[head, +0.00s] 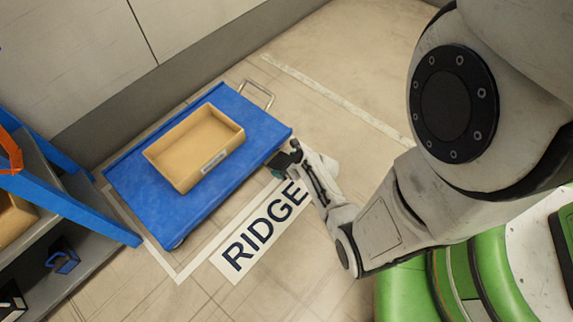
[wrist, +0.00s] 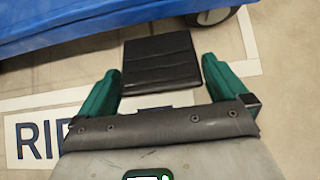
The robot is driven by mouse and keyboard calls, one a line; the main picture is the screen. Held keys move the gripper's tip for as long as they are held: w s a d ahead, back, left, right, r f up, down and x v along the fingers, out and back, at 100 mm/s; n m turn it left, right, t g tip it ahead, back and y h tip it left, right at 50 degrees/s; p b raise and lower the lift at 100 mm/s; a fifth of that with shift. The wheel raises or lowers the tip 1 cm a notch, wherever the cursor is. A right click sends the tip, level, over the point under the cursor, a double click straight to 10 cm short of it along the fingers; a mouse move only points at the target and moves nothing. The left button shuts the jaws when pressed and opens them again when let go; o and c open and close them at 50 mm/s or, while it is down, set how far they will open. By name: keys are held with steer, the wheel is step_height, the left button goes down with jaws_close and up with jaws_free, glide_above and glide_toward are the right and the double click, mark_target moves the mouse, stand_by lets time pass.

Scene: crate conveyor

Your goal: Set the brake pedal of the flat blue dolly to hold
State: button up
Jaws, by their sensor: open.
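The flat blue dolly (head: 128,180) stands on the floor left of centre in the head view, its blue edge also crossing the top of the wrist view (wrist: 90,22). A black, flat, ribbed pedal (wrist: 160,60) shows beside the dolly's edge in the wrist view. In the head view the pedal (head: 283,158) is a small dark shape at the dolly's right corner, partly mixed with my gripper. My gripper (wrist: 160,72) is open, with one teal finger on each side of the pedal in the picture. I cannot tell whether it touches the pedal, or whether the pedal is up or down.
An open tan crate (head: 180,181) sits on the dolly. A grey and blue shelf rack (head: 75,213) stands at the left. A floor sign reading RIDGE (head: 258,237) and white floor lines lie beside the dolly. A dark caster wheel (wrist: 212,17) shows under the dolly.

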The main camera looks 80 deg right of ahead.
steer(key=shift+c, duration=0.2)
steer(key=c, duration=1.1)
